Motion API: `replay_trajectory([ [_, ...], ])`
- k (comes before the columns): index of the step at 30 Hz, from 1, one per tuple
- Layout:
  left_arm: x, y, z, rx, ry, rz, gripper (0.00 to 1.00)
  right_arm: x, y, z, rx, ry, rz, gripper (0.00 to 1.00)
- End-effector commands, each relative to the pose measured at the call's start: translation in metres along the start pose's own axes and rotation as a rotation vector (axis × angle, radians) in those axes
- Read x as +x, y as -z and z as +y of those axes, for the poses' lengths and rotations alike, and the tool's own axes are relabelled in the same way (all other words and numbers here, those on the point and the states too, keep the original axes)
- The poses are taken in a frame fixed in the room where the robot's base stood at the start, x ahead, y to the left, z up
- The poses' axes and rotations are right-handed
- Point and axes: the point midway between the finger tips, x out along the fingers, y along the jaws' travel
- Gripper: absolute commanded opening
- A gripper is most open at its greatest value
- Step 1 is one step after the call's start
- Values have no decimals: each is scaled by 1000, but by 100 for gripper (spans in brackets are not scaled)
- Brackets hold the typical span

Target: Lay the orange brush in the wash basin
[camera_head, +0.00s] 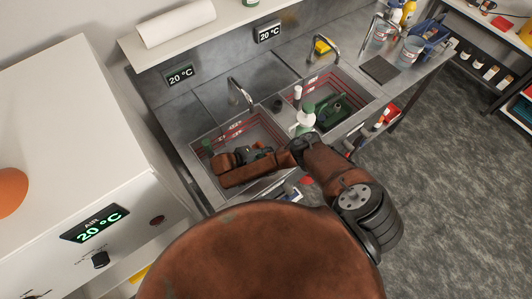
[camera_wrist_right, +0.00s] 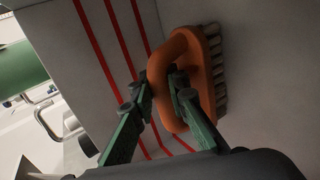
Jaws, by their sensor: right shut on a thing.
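The orange brush (camera_wrist_right: 205,68) with grey bristles along one side shows in the right wrist view. My right gripper (camera_wrist_right: 162,84) has its green fingers shut on the brush's looped handle. Behind it is a pale wall with red stripes. In the head view my right arm reaches over the left of two sunken basins (camera_head: 262,122), and my right gripper (camera_head: 250,155) is low inside it, by the near side. I cannot clearly pick out the brush there, or tell whether it touches the basin. My left gripper is not in view.
The right basin (camera_head: 369,91) holds a green object (camera_head: 333,108). Faucets (camera_head: 238,90) rise at the back. A large white cabinet (camera_head: 75,130) stands close on the left.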

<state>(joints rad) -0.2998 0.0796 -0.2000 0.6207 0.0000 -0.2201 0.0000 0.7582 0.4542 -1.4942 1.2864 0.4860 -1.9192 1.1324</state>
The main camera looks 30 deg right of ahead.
Motion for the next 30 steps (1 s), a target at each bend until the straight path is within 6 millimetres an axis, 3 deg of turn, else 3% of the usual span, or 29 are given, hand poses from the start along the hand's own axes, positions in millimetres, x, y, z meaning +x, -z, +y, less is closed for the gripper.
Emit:
replay_trajectory([
  [8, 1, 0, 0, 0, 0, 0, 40, 1, 0, -2, 0, 0, 0, 0],
  [9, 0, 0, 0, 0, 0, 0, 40, 1, 0, -1, 0, 1, 1, 17],
  [15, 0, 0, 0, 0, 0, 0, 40, 1, 0, -1, 0, 1, 0, 31],
  [26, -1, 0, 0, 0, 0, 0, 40, -1, 0, 2, 0, 1, 1, 32],
  [30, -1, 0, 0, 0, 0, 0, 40, -16, 0, 0, 0, 4, 2, 32],
])
